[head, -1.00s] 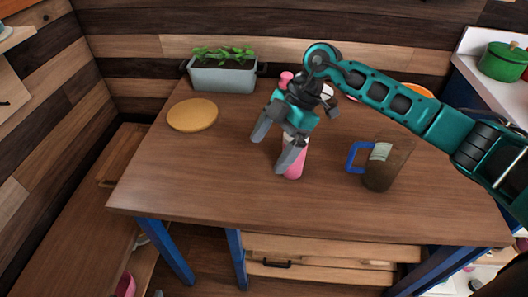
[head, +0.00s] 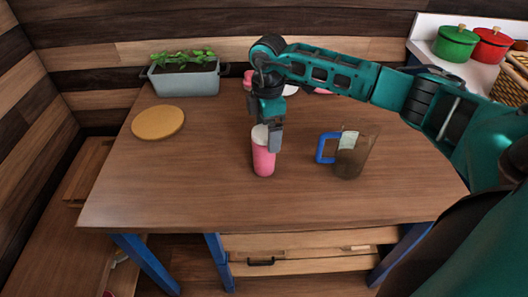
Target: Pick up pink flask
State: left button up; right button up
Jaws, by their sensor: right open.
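The pink flask (head: 263,158) stands upright on the wooden table, left of a brown pitcher, with a pale band near its top. My right gripper (head: 273,138) points down at the flask's upper part, with a grey finger overlapping its right side. The gripper is open; the other finger is hidden, and I cannot tell whether the fingers touch the flask. My left gripper is not in view.
A brown pitcher with a blue handle (head: 352,154) stands close to the right of the flask. A round wooden board (head: 158,122) and a grey planter (head: 186,80) are at the back left. Dishes behind my gripper are partly hidden. The front left tabletop (head: 160,190) is clear.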

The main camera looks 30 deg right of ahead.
aim_at(264, 152)
jog(key=f, duration=0.4)
jog(key=shift+a+f, duration=0.25)
jog(key=shift+a, duration=0.15)
jog(key=shift+c, duration=0.2)
jog(key=shift+r, duration=0.1)
jog(key=c, duration=1.2)
